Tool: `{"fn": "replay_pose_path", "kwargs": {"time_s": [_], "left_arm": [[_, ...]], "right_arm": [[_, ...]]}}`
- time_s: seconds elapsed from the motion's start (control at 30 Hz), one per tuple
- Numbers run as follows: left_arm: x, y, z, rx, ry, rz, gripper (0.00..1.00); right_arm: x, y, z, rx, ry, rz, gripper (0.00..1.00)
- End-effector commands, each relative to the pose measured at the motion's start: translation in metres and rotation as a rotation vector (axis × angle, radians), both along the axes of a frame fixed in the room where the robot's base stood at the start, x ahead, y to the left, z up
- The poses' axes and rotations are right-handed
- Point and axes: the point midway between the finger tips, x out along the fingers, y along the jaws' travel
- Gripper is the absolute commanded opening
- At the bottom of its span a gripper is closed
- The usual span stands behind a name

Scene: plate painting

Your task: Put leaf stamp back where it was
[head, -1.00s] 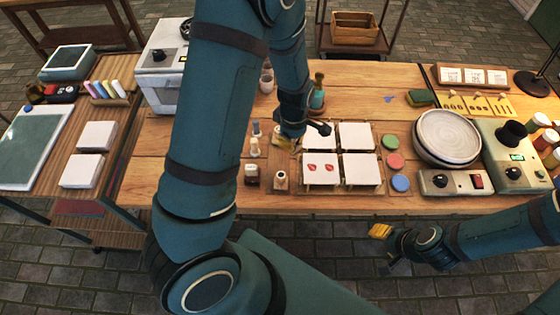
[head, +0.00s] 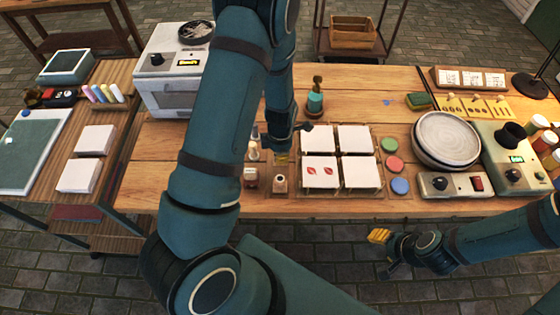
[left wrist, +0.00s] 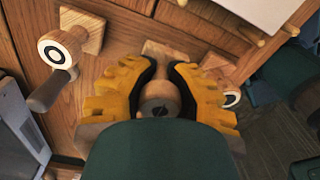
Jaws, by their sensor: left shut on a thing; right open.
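My left gripper (head: 281,157) is over the wooden stamp stands, just left of the white tiles, partly hidden by its own wrist. In the left wrist view its yellow fingers (left wrist: 160,80) are shut on the leaf stamp (left wrist: 160,98), a round wooden piece with a dark leaf mark on its end. A wooden stand (head: 280,182) is just in front of the gripper; I cannot tell whether the stamp touches it. The front-left tile (head: 321,180) bears two red leaf prints. My right gripper (head: 380,236) is open and empty, off the table's front edge.
A dark stamp (head: 250,178) stands left of the empty-looking stand. Colour pads (head: 399,185) and stacked plates (head: 447,138) lie right of the tiles. A green bottle-like holder (head: 315,103) stands behind.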

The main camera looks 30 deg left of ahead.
Motion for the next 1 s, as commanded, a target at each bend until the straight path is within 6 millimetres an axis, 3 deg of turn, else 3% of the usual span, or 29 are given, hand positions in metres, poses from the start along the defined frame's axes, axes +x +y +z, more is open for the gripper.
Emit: {"fn": "replay_pose_path", "kwargs": {"time_s": [0.23, 0.67, 0.7, 0.77, 1.0], "left_arm": [[0.0, 0.0, -0.032, 0.0, 0.001, -0.001, 0.0], [0.0, 0.0, -0.039, 0.0, 0.0, -0.001, 0.0], [0.0, 0.0, -0.038, 0.0, 0.0, -0.001, 0.29], [0.0, 0.0, -0.037, 0.0, 0.0, -0.001, 0.45], [-0.001, 0.0, -0.037, 0.0, 0.001, -0.001, 0.45]], "right_arm": [[-0.002, 0.0, -0.006, 0.001, 0.004, 0.004, 0.47], [-0.003, 0.001, -0.009, 0.002, 0.007, 0.005, 0.47], [-0.003, 0.0, -0.008, 0.002, 0.007, 0.005, 0.47], [-0.003, 0.001, -0.008, 0.002, 0.007, 0.005, 0.47], [-0.003, 0.001, -0.008, 0.002, 0.007, 0.005, 0.47]]}}
